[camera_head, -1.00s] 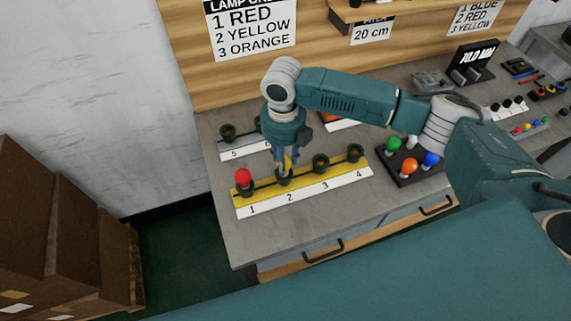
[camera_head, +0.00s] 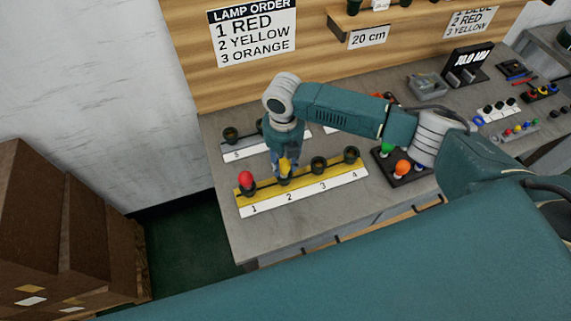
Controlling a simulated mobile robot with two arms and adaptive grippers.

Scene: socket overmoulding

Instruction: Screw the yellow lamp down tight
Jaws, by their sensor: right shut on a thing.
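The yellow lamp (camera_head: 284,166) stands upright at socket 2 of the yellow socket strip (camera_head: 335,179). My right gripper (camera_head: 285,169) points down over socket 2 and is shut on the yellow lamp, hiding part of it. I cannot tell how deep the lamp sits in its socket. A red lamp (camera_head: 246,179) stands in socket 1. Sockets 3 (camera_head: 318,165) and 4 (camera_head: 351,155) are empty. My left gripper is not in view.
A second strip (camera_head: 240,152) with socket 5 lies behind, partly hidden by my right arm. A dark tray (camera_head: 416,176) with green and orange lamps (camera_head: 402,167) is at the right. A lamp order sign (camera_head: 253,32) hangs on the wall. Brown boxes (camera_head: 60,240) stand at the left.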

